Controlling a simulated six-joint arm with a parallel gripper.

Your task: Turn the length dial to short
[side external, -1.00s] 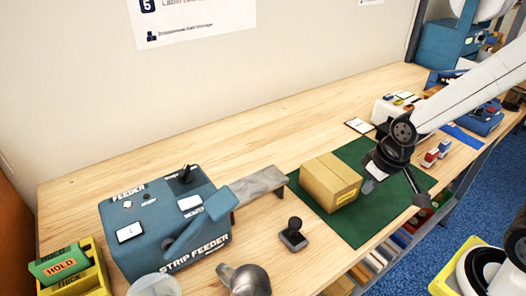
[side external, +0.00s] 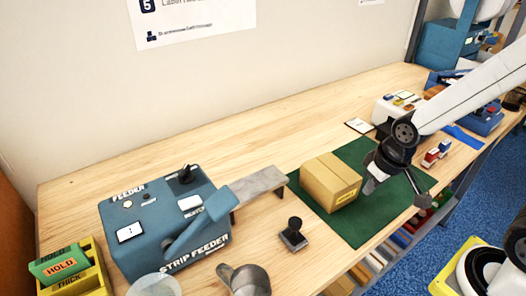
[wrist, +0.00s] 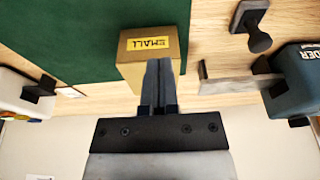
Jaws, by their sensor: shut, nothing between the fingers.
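The blue strip feeder (side external: 165,225) stands at the left of the bench. A black knob (side external: 187,173) sits on its back right top corner and looks like the length dial; its marks are too small to read. The feeder also shows at the right edge of the wrist view (wrist: 300,85). My gripper (side external: 370,186) is over the green mat, just right of the carton and well away from the feeder. In the wrist view its fingers (wrist: 158,66) are together and empty, in front of the carton.
The brown carton (side external: 330,182) with a yellow label stands on the green mat (side external: 350,228). A black-handled stamp (side external: 294,234) and a grey outfeed strip (side external: 258,187) lie between mat and feeder. A yellow bin (side external: 90,280) is at far left. The bench behind is clear.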

